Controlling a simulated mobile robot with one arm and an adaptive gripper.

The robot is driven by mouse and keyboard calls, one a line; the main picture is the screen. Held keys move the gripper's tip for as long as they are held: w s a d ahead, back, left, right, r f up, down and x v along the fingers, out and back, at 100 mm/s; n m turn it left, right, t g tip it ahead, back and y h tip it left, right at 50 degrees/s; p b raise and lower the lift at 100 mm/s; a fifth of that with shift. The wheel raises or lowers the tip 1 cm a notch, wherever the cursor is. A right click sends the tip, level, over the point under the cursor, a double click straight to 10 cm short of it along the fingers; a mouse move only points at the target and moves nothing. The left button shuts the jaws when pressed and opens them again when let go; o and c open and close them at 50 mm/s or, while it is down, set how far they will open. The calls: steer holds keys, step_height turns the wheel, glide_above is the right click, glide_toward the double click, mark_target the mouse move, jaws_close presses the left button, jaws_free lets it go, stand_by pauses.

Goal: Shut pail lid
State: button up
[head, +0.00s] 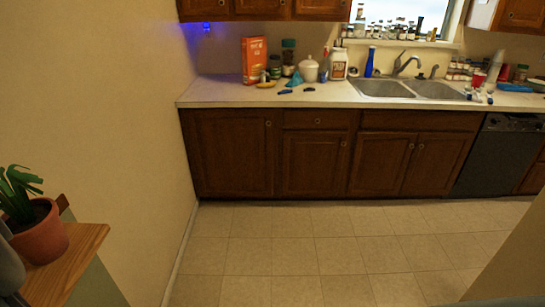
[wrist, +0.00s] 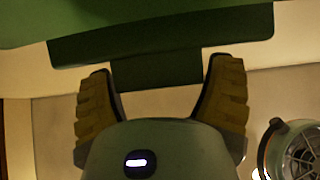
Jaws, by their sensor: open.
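In the wrist view my gripper (wrist: 164,66) is open, with its two ribbed tan fingers wide apart and nothing between them. No pail or pail lid can be made out for certain in either view. In the head view a white rounded pot (head: 309,70) with a knobbed top stands on the counter; I cannot tell whether it is the pail. The gripper does not show clearly in the head view, and its distance from the counter cannot be told.
The counter (head: 215,93) holds a red-orange box (head: 254,60), several jars, a blue bottle (head: 370,62) and a double sink (head: 382,88). A potted plant (head: 40,232) stands on a wooden shelf (head: 75,262) at left. The tiled floor (head: 290,255) is clear.

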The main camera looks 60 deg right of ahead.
steer(key=o, duration=0.3)
steer(key=v, duration=1.2)
steer(key=shift+r, duration=0.1)
